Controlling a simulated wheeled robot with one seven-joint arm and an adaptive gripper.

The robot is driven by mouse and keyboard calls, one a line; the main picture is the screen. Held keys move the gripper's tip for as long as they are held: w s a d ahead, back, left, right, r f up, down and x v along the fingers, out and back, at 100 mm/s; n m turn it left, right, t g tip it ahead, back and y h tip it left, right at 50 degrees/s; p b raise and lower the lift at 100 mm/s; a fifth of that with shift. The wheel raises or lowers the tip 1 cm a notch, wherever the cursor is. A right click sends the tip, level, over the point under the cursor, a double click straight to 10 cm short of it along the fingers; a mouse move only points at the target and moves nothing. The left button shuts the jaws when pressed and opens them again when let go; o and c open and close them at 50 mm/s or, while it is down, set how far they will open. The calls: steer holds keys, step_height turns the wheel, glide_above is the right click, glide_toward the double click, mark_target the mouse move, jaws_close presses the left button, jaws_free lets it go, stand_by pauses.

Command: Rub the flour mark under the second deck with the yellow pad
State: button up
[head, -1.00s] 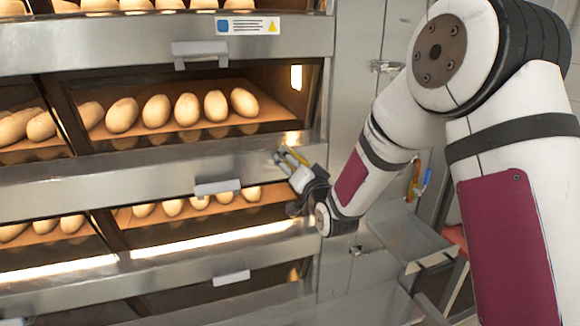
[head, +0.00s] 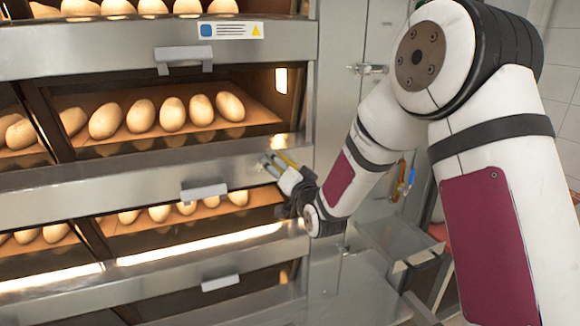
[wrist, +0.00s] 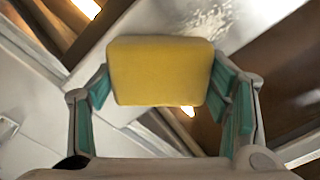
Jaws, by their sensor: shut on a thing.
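My gripper (head: 272,164) is shut on the yellow pad (wrist: 160,72), which sits between the green-lined fingers in the wrist view. In the head view only a thin yellow edge of the pad (head: 287,160) shows. The gripper is at the right end of the steel strip (head: 140,170) below the deck with the large window. A pale speckled patch, seemingly the flour mark (wrist: 212,20), shows on the steel just beyond the pad's upper right edge in the wrist view. I cannot tell whether the pad touches the steel. The pad may hide part of the patch.
Loaves (head: 173,114) stand behind the oven windows, with lit lamps inside. Door handles (head: 204,191) stick out from the fronts, one left of my gripper. A latch (head: 368,69) and a steel shelf (head: 400,240) are to the right.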

mark_target(249, 168)
steer(key=shift+s+a+p, duration=0.2)
steer(key=shift+s+a, duration=0.2)
steer(key=shift+a, duration=0.95)
steer(key=shift+s+a+p, duration=0.25)
steer(key=shift+s+a, duration=0.2)
steer(key=shift+a, duration=0.95)
steer(key=shift+s+a+p, duration=0.2)
steer(key=shift+s+a, duration=0.2)
steer(key=shift+a, duration=0.95)
steer(key=shift+p+v, duration=1.65)
steer(key=shift+v, duration=1.35)
steer(key=shift+s, duration=0.1)
steer(key=v, duration=0.2)
steer(key=shift+s+d, duration=0.2)
steer(key=shift+s, duration=0.15)
